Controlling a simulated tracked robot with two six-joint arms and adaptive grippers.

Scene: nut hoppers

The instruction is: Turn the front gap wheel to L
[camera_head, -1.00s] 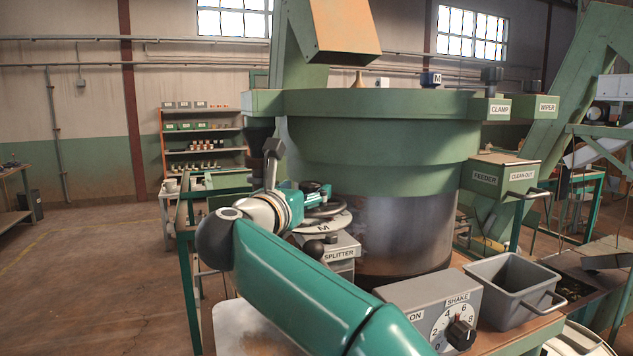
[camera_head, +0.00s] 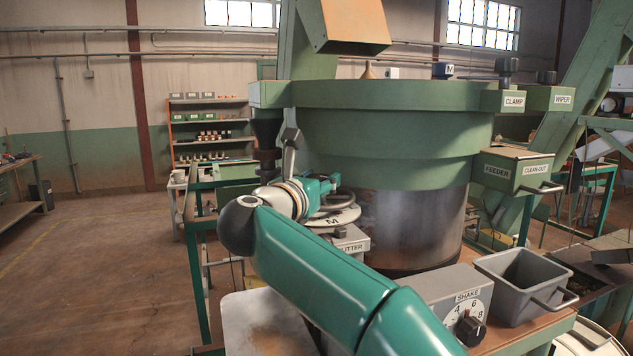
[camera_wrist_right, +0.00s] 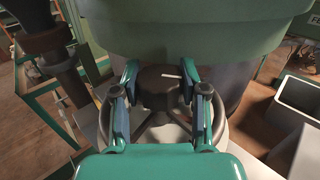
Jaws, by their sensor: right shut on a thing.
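The front gap wheel (camera_wrist_right: 152,127) is a dark wheel with spokes and a round hub (camera_wrist_right: 160,88), with a white line on the hub's top, in the right wrist view. My right gripper (camera_wrist_right: 160,80) is shut on the hub, one finger on each side. In the head view my right gripper (camera_head: 323,186) is over the wheel, beside the large green drum. A pale dial disc (camera_head: 334,220) under the wheel shows the letter M at its front. The letter L is not visible. My left gripper is in neither view.
The green drum (camera_head: 390,150) stands right behind the wheel. The splitter box (camera_head: 352,238) is partly hidden by my arm. A grey shake control box (camera_head: 445,290) and grey bin (camera_head: 525,283) stand to the right.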

